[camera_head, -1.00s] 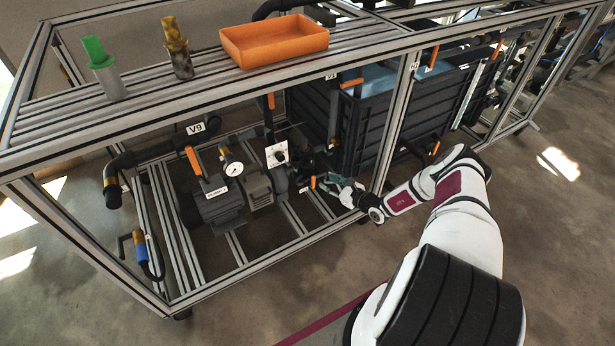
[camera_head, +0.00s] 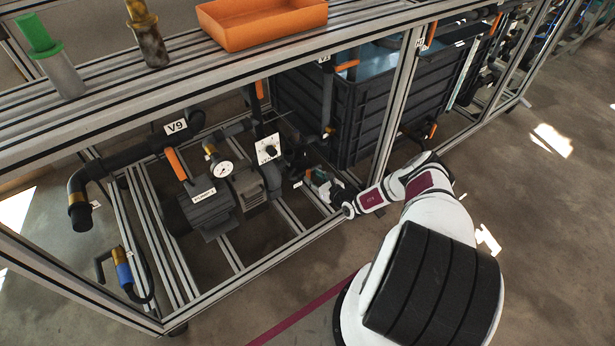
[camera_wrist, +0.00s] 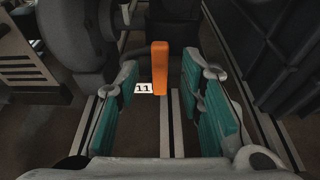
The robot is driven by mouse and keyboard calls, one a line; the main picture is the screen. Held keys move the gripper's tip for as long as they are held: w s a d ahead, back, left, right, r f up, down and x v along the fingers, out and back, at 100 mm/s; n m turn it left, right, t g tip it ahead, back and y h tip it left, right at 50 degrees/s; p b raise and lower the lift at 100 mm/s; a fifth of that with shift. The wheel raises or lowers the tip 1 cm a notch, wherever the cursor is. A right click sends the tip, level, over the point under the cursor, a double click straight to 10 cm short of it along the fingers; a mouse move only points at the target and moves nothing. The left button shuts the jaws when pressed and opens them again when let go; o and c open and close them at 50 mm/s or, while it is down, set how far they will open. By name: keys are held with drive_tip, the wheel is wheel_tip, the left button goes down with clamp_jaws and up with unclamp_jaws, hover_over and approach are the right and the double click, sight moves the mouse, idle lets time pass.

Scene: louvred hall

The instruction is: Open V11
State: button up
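The V11 valve shows in the wrist view as an upright orange handle (camera_wrist: 160,68) on a dark pipe. A white label (camera_wrist: 143,88) reading 11 sits just left of the handle's lower end. My gripper (camera_wrist: 160,84) is open, with one teal finger on each side of the handle in that picture. Gaps show between the handle and both fingers, and I see no contact. In the head view my gripper (camera_head: 320,183) reaches low into the frame beside the pump, and the handle there is too small and covered to make out clearly.
A dark crate (camera_head: 350,120) stands right of the handle, behind a metal frame post (camera_head: 397,110). The pump (camera_head: 205,205), gauge (camera_head: 222,168) and V9 pipe (camera_head: 130,160) are to the left. An orange tray (camera_head: 262,32) rests on top. Floor in front is clear.

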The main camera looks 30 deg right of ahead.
sight(309, 174)
drive_tip(key=shift+b+x, duration=1.3)
drive_tip(key=shift+x, duration=0.8)
clamp_jaws()
